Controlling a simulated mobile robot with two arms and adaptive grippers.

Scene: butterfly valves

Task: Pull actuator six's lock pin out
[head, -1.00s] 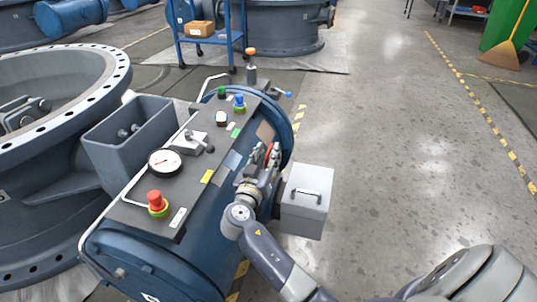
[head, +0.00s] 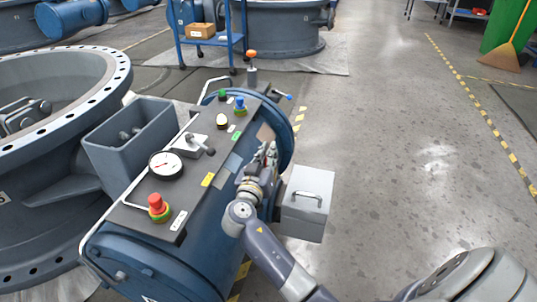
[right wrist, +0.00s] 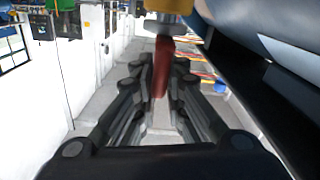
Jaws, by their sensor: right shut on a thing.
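The actuator (head: 205,245) is a blue drum with a dark top panel, standing left of centre in the head view. I cannot read a number on it. My right gripper (head: 270,152) is at its right side, in front of the far end. In the right wrist view, my right gripper (right wrist: 160,78) has its fingers closed around a hanging red strip, which I take for part of the lock pin (right wrist: 162,62). Whether the pin is seated or out is hidden. My left gripper is not in view.
The panel carries a red mushroom button (head: 156,203), a gauge (head: 166,165), a lever and small lamps. A grey box with a handle (head: 306,203) sits beside my right forearm. A large flanged valve (head: 60,180) fills the left. Open floor lies to the right.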

